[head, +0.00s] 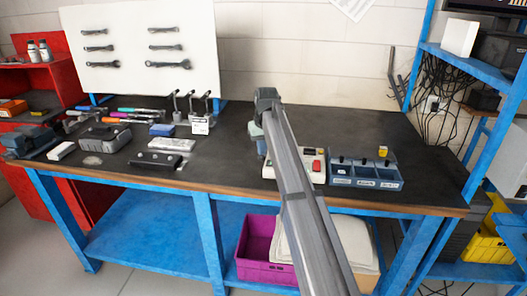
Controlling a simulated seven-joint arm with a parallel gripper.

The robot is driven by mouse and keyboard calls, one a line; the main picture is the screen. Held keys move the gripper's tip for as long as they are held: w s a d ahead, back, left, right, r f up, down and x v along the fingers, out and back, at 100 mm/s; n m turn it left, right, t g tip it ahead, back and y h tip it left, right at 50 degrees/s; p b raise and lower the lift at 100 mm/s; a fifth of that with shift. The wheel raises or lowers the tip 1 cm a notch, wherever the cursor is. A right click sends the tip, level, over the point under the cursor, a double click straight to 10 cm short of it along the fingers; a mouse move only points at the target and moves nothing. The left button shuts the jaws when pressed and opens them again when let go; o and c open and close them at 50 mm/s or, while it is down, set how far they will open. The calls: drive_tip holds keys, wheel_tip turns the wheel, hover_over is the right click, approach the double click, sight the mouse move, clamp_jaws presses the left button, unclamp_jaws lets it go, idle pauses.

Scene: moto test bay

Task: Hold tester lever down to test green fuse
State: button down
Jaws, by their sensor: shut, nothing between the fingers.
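A cream tester box (309,157) stands on the workbench right of centre, with a red part (317,165) on its right side. My arm crosses in front of the box and hides its middle. I cannot make out the lever or a green fuse.
A blue three-compartment tray (367,184) stands right of the tester, with a small yellow item (383,151) at its back. Tools and cases crowd the bench's left half. A wrench board (140,20) stands behind. The far right of the workbench (425,165) is clear.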

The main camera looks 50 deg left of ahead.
drive_tip(key=shift+s+d+f, duration=0.1)
drive_tip(key=shift+s+f, duration=0.05)
drive_tip(key=shift+f, duration=0.5)
drive_tip(key=shift+s+d+f, duration=0.1)
drive_tip(key=shift+f, duration=0.5)
idle(0.7)
drive_tip(key=shift+r, duration=0.15)
idle(1.5)
drive_tip(key=shift+r, duration=4.4)
